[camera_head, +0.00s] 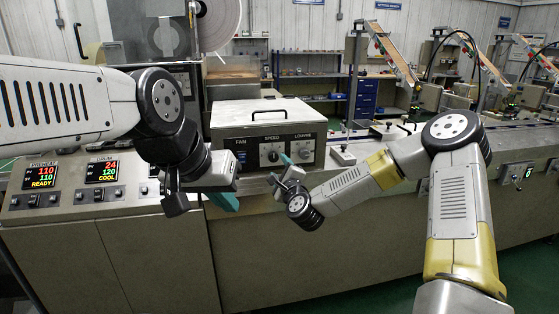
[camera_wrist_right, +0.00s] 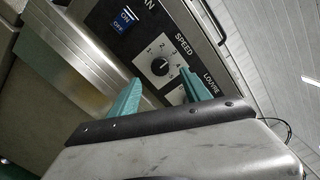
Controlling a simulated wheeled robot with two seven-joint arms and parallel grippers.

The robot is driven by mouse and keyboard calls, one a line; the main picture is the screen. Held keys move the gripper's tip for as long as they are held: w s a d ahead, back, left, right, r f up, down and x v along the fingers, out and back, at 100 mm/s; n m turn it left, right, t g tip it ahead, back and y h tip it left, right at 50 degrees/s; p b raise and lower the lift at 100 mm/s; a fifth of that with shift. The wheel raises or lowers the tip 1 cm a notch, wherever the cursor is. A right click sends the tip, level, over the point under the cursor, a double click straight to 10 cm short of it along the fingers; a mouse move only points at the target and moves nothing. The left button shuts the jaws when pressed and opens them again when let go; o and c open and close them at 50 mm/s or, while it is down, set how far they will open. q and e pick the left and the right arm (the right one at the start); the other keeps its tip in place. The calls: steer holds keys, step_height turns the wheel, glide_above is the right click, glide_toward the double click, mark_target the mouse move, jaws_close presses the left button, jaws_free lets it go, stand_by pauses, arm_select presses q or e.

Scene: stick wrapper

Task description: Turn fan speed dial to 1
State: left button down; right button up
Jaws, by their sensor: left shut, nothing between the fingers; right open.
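The fan speed dial (camera_head: 273,156) is a small black knob on a light plate under the word SPEED, on the front of the grey box. It also shows in the right wrist view (camera_wrist_right: 159,67), with numbers around it; which number its pointer faces is too small to tell. My right gripper (camera_head: 279,171) is open in front of the dial. In the right wrist view its teal fingertips (camera_wrist_right: 160,76) appear on either side of the knob's lower part; I cannot tell whether they touch it. My left gripper (camera_head: 226,201) is shut and empty, left of the box and lower.
The blue FAN switch (camera_wrist_right: 126,18) is beside the speed dial, and the LOUVRE dial (camera_head: 304,150) is on its other side. The box (camera_head: 262,115) has a lid with a black handle. A heater panel with lit displays (camera_head: 103,171) is at the left.

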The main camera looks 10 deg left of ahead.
mark_target(274, 158)
steer(key=x, duration=0.7)
steer(key=shift+w, duration=0.4)
jaws_close()
